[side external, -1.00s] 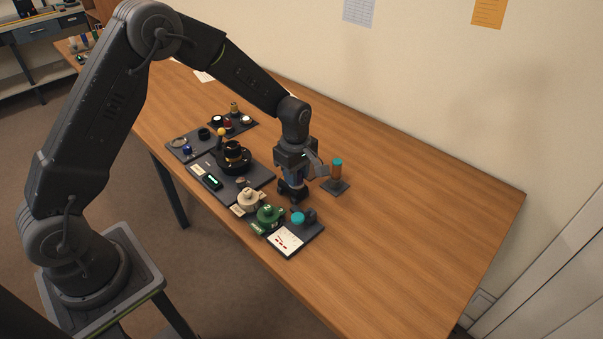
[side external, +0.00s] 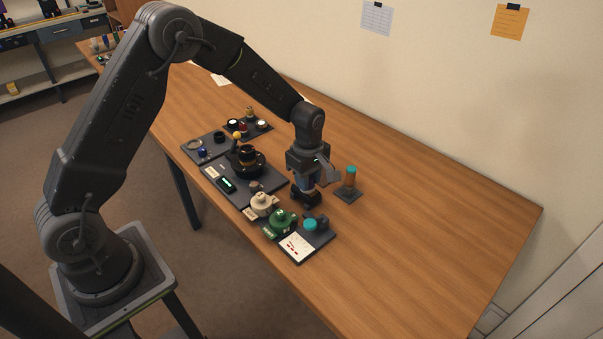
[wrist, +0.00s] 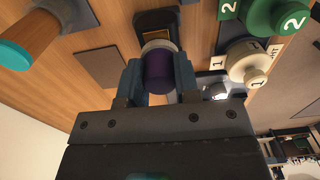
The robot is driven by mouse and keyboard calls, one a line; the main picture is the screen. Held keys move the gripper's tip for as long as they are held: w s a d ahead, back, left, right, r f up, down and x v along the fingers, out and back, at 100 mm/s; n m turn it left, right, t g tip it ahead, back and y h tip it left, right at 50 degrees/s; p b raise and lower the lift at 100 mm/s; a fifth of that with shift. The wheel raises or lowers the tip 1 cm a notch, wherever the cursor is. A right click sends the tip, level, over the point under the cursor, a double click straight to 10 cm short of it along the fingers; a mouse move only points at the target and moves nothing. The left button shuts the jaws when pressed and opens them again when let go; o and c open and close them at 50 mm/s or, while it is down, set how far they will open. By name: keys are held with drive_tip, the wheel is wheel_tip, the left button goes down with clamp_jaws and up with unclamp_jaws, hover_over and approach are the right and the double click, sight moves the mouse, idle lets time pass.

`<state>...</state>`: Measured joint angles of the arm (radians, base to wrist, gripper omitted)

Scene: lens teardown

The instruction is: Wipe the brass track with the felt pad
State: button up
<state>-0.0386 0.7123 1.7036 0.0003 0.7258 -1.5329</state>
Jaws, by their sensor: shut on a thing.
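My gripper (wrist: 158,78) is shut on a dark purple cylinder with a pale rim (wrist: 158,46), which looks like the felt pad. In the side external view my gripper (side external: 306,186) points down low over the table, and its fingers largely hide the pad. Just beyond the pad in the wrist view is a dark block with a brownish-gold inset (wrist: 160,22), which looks like the brass track. In the side view the dark block (side external: 305,199) sits right below the fingers. I cannot tell whether pad and track touch.
A copper-brown post with a teal end (side external: 351,178) stands on a small plate close right of my gripper. A cream knob (side external: 262,203), a green knob (side external: 283,222) and a teal disc (side external: 310,225) are close in front. The table's right side is clear.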

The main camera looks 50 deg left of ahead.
drive_tip(key=shift+d, duration=1.6)
wheel_tip(320, 180, up, 8)
drive_tip(key=shift+a, duration=0.15)
drive_tip(key=shift+r, duration=0.1)
